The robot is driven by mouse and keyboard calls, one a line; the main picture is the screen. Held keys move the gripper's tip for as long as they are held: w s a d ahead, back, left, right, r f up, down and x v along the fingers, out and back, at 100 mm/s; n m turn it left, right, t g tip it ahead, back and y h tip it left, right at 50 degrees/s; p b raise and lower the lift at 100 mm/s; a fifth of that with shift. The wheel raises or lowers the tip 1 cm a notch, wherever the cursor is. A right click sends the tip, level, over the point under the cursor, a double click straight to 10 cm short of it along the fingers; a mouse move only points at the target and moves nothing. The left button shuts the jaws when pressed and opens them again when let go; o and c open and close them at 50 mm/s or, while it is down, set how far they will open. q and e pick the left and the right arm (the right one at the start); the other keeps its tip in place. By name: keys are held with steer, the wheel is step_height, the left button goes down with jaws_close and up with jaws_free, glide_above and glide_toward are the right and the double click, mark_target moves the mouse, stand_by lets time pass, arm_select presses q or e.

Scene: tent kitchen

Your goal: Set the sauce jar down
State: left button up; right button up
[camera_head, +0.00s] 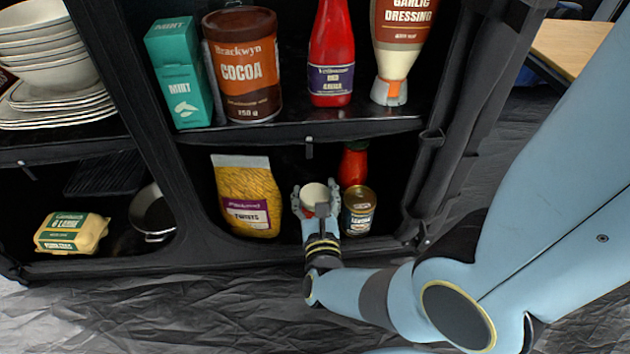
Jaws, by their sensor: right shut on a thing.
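My right gripper (316,196) reaches into the lower shelf compartment from the front. It is shut around a jar with a pale, whitish lid (315,191), which I take as the sauce jar. The fingers sit on the left and right of the jar, and the gripper and wrist hide most of its body. A little red shows below the lid. I cannot tell whether the jar's base touches the shelf. My left gripper is not in view.
A yellow pasta bag (247,195) stands left of the jar. A tin can (358,210) stands close on the right, with a red item (354,164) behind it. The upper shelf (300,130) holds a cocoa tin (243,64), mint box (180,73), red bottle (331,55) and dressing bottle (400,45).

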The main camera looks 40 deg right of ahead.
steer(key=o, duration=1.7)
steer(key=shift+c, duration=0.2)
steer(key=shift+o, duration=0.9)
steer(key=shift+f, duration=0.1)
steer(key=shift+r, duration=5.05)
